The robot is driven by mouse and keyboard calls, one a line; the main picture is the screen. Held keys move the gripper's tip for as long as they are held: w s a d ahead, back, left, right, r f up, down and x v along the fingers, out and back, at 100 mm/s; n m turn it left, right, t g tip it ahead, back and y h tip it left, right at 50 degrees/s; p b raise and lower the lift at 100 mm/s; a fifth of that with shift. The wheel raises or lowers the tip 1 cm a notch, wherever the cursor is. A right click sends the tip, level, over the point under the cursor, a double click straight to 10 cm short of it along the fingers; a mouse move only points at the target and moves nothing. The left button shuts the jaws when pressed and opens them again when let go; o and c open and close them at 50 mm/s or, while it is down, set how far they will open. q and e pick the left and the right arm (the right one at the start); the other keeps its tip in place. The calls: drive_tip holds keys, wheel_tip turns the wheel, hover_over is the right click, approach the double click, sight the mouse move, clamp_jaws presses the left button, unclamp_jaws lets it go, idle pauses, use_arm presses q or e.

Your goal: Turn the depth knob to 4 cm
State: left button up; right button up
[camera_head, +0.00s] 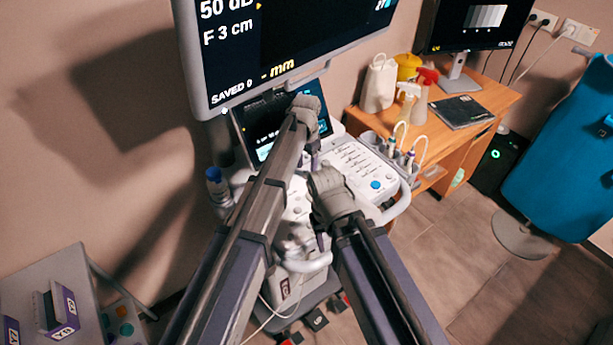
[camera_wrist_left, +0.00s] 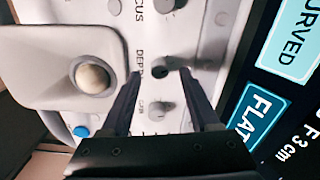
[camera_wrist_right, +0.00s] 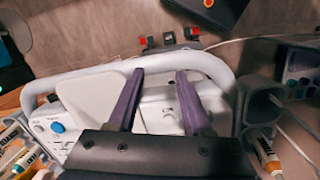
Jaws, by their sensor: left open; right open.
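The depth knob (camera_wrist_left: 160,71), a small dark-and-pale knob by the partly hidden "DEPTH" label, shows in the left wrist view. My left gripper (camera_wrist_left: 159,76) is open, with one fingertip on each side of the knob; I cannot tell whether either touches it. In the head view my left gripper (camera_head: 314,158) is over the console, and my arm hides the knob. The large monitor (camera_head: 290,40) reads "F 3 cm". My right gripper (camera_wrist_right: 159,80) is open and empty above the console's front handle area; it shows in the head view (camera_head: 319,236).
Another knob (camera_wrist_left: 162,107) labelled "GAIN" sits close to the depth knob. A trackball (camera_wrist_left: 92,77) lies to the left. The touch screen (camera_head: 270,125) stands behind the console. Probes in holders (camera_head: 400,150) are at its right side. A wooden desk (camera_head: 475,110) stands beyond.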

use_arm(q)
drive_tip(key=shift+f+b, duration=0.45)
drive_tip(key=shift+f, duration=0.4)
clamp_jaws()
